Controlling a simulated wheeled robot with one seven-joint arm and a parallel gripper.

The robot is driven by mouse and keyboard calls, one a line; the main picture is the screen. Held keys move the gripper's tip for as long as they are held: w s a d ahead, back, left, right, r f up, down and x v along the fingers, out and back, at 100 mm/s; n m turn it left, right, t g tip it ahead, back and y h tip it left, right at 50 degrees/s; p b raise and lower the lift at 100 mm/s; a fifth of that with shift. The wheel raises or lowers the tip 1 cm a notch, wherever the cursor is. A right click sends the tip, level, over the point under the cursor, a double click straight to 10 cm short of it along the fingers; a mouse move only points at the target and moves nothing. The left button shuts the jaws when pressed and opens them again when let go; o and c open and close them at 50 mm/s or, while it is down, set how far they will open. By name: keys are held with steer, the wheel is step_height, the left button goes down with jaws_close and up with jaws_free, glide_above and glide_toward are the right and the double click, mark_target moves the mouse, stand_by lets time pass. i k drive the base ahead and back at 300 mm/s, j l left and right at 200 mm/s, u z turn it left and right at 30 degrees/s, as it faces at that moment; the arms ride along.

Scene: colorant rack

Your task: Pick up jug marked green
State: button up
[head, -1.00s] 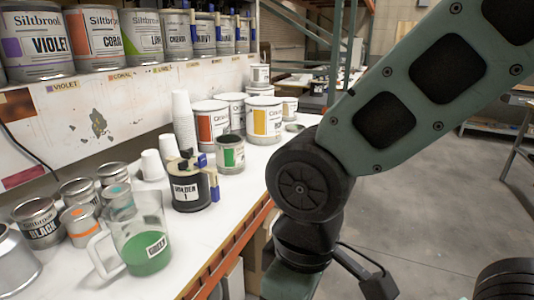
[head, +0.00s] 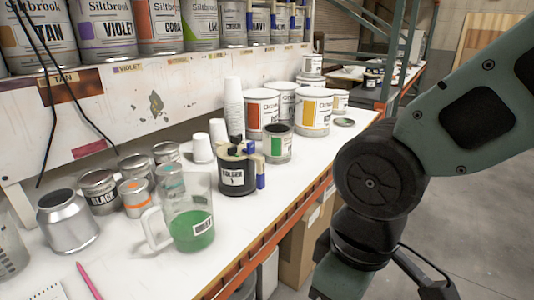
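The clear jug with green liquid and a white label (head: 191,228) stands upright on the white bench, near its front edge. Its handle points left, and the label's lettering is too small to read fully now. My gripper (head: 428,288) shows only in part at the bottom of the head view, right of the bench and well apart from the jug. Its fingertips are cut off or hidden, so I cannot see whether it is open.
A black tin (head: 236,173) stands behind the jug, right. Small cans (head: 99,190) and a silver container (head: 67,222) stand left. Paint cans (head: 312,110) and stacked white cups (head: 234,110) are farther back. A pink pen (head: 89,281) lies front left. The floor right is open.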

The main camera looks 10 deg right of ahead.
mark_target(185, 199)
steer(key=k+u, duration=0.2)
steer(key=u, duration=0.2)
steer(key=k+j+u, duration=0.1)
steer(key=u, duration=0.35)
steer(key=k+j, duration=0.05)
steer(key=k, duration=0.05)
